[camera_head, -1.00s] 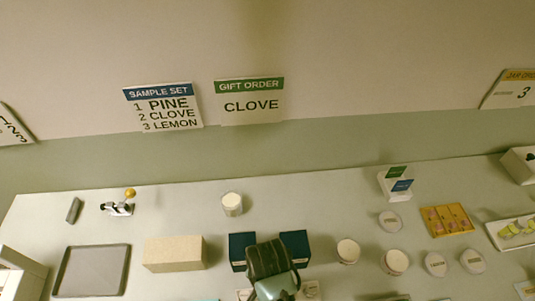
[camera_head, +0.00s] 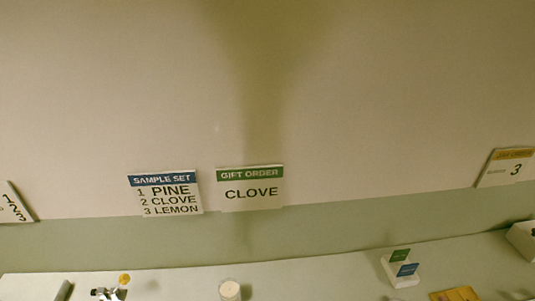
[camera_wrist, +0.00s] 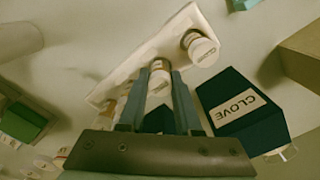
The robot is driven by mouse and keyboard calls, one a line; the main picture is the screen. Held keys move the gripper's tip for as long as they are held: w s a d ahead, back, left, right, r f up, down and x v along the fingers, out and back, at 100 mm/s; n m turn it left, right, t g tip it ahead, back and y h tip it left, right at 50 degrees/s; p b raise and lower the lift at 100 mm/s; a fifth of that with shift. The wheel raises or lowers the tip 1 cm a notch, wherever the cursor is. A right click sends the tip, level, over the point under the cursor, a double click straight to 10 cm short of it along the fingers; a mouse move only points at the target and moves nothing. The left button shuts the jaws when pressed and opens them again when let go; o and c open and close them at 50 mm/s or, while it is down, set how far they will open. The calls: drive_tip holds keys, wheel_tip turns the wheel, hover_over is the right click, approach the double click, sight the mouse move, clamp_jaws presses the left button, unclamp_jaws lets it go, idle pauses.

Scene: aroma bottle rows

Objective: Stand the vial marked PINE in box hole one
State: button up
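In the wrist view a long white holder (camera_wrist: 106,87) runs diagonally, with white-capped vials standing along it. One vial (camera_wrist: 201,48) stands near its upper right end; its lettering is too small to read. Another vial (camera_wrist: 160,65) shows between the tips of my gripper (camera_wrist: 161,78). The fingers are apart, and I see no clear contact with that vial. I cannot tell which vial is PINE. A dark blue box marked CLOVE (camera_wrist: 242,108) is right of the fingers. Box hole one is not identifiable. The head view does not show my gripper.
The head view shows a SAMPLE SET sign (camera_head: 166,194) listing 1 PINE, 2 CLOVE, 3 LEMON, and a GIFT ORDER sign (camera_head: 250,189) reading CLOVE. A white candle-like jar (camera_head: 230,290) stands on the table. A tan block (camera_wrist: 302,55) and a green object (camera_wrist: 22,121) flank the wrist view.

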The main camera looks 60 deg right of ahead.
clamp_jaws()
drive_tip(key=shift+r, duration=0.1)
